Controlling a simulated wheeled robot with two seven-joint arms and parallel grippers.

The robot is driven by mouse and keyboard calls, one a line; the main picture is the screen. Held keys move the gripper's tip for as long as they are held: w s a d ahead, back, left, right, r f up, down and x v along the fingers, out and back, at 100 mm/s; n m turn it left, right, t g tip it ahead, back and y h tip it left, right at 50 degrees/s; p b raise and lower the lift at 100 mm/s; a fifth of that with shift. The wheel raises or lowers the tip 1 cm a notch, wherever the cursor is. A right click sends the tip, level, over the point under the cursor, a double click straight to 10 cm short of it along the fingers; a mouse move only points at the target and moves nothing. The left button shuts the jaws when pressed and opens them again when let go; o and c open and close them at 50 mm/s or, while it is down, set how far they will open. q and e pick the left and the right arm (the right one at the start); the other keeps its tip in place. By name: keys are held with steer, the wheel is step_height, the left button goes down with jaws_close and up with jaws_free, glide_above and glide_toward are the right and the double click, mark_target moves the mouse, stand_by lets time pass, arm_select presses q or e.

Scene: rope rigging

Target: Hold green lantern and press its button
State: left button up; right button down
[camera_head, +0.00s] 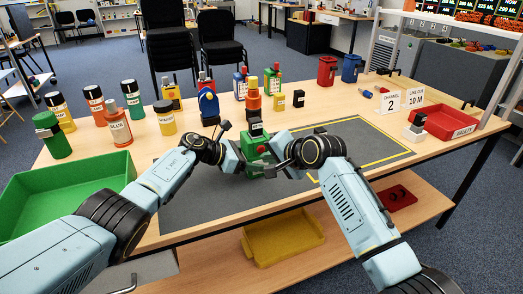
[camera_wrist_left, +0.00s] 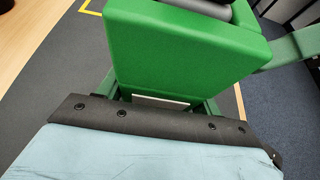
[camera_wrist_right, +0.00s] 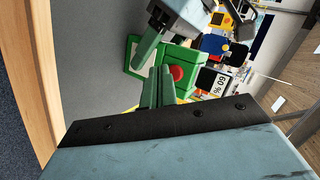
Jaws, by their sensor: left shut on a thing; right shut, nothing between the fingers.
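The green lantern (camera_head: 254,147) is held over the grey mat, near the front of the table. It has a dark top, and its red button (camera_wrist_right: 177,73) faces my right gripper. My left gripper (camera_head: 238,163) is shut on the lantern from the left; its green body (camera_wrist_left: 185,52) fills the middle of the left wrist view. My right gripper (camera_wrist_right: 158,88) is shut and empty, its green fingertips close beside the button. I cannot tell whether they touch it.
Several bottles and lanterns stand along the back and left of the table, including a blue lantern (camera_head: 208,103). A green tray (camera_head: 65,192) is at the left front, a red tray (camera_head: 447,124) at the right. The grey mat (camera_head: 345,140) is clear to the right.

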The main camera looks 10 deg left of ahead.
steer(key=shift+w, duration=0.1)
steer(key=shift+w+a, duration=0.25)
steer(key=shift+w+a, duration=0.2)
steer(key=shift+w, duration=0.15)
stand_by(0.6)
steer(key=shift+s, duration=0.1)
steer(key=shift+s+d, duration=0.45)
steer(key=shift+s, duration=0.15)
stand_by(0.3)
steer(key=s+d, duration=0.2)
steer(key=s, duration=0.2)
steer(key=shift+s+d, duration=0.1)
steer(key=shift+d, duration=0.3)
stand_by(0.8)
